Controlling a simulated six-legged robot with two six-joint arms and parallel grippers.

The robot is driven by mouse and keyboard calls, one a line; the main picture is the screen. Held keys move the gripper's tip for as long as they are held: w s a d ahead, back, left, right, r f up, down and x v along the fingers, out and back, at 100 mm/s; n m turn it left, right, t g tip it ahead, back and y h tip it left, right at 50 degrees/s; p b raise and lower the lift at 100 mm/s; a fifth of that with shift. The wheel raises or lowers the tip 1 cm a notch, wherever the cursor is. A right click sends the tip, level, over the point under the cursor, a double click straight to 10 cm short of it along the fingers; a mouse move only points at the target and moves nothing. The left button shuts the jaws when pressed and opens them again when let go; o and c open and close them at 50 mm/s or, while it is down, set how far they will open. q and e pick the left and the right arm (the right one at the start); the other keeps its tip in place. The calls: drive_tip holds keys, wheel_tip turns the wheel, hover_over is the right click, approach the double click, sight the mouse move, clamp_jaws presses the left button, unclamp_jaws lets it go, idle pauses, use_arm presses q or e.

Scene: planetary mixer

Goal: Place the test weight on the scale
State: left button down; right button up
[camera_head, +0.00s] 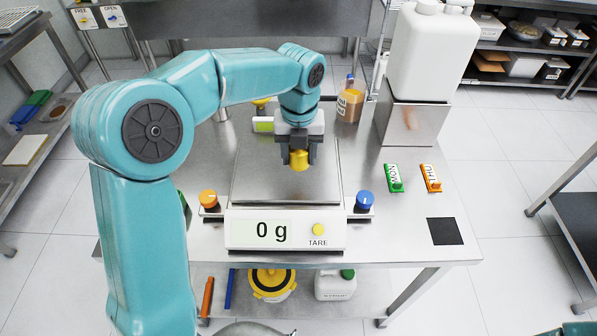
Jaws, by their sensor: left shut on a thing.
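The scale (257,185) stands on the steel table with a flat metal plate on top. Its front display (272,232) reads 0 g, beside a yellow TARE button (319,229). My left gripper (299,158) is over the rear middle of the plate, pointing down. It is shut on the yellow test weight (299,162), whose lower part shows below the fingers. The reading of 0 g fits the weight being held clear of the plate; the gap itself is hard to judge. My right gripper is not in view.
An orange knob (208,198) and a blue knob (364,200) flank the scale. A brown-filled bottle (350,104) stands behind it, and a white canister (430,55) on a steel block at back right. Green and orange labelled items and a black square (445,231) lie at right.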

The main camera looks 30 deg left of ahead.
sight(298, 183)
use_arm(q)
wheel_tip(298, 183, down, 7)
drive_tip(key=shift+r, duration=0.15)
drive_tip(key=shift+s, duration=0.1)
drive_tip(key=shift+c, duration=2.4)
unclamp_jaws()
drive_tip(key=shift+f, duration=0.2)
drive_tip(key=shift+r, duration=0.1)
